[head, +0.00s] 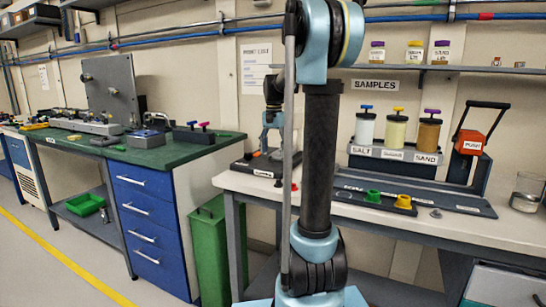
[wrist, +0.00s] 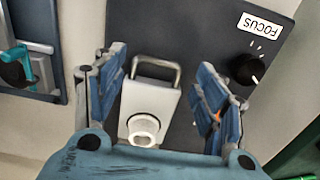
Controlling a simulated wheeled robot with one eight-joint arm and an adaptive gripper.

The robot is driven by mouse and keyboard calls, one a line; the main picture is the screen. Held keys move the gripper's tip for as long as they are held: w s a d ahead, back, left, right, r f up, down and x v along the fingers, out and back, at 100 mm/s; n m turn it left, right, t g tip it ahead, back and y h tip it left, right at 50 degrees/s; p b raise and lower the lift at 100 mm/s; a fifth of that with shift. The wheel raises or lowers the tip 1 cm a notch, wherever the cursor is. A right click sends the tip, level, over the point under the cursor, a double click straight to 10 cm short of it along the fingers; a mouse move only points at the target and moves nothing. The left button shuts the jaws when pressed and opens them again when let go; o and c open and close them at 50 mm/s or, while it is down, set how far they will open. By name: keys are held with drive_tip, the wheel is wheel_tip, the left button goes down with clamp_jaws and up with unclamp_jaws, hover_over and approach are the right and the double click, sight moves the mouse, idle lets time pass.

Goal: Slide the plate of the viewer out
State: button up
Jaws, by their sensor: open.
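The viewer (wrist: 215,30) is a dark grey box with a FOCUS label and a black knob, in the wrist view. Its plate (wrist: 137,100) is a pale slab with a grey wire handle (wrist: 157,68) at its upper end and a round white ring (wrist: 143,130) near its lower end. My gripper (wrist: 160,62) is open, one finger on each side of the plate, with gaps to both. I cannot tell its height above the plate. In the head view, my gripper (head: 271,127) points down over the dark box (head: 258,164) on the white table, partly hidden by my arm.
A green bin (head: 210,250) and a green-topped bench (head: 150,152) stand left. In the wrist view, a blue-grey panel (wrist: 38,20) lies left.

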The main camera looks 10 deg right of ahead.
drive_tip(key=shift+f, duration=1.3)
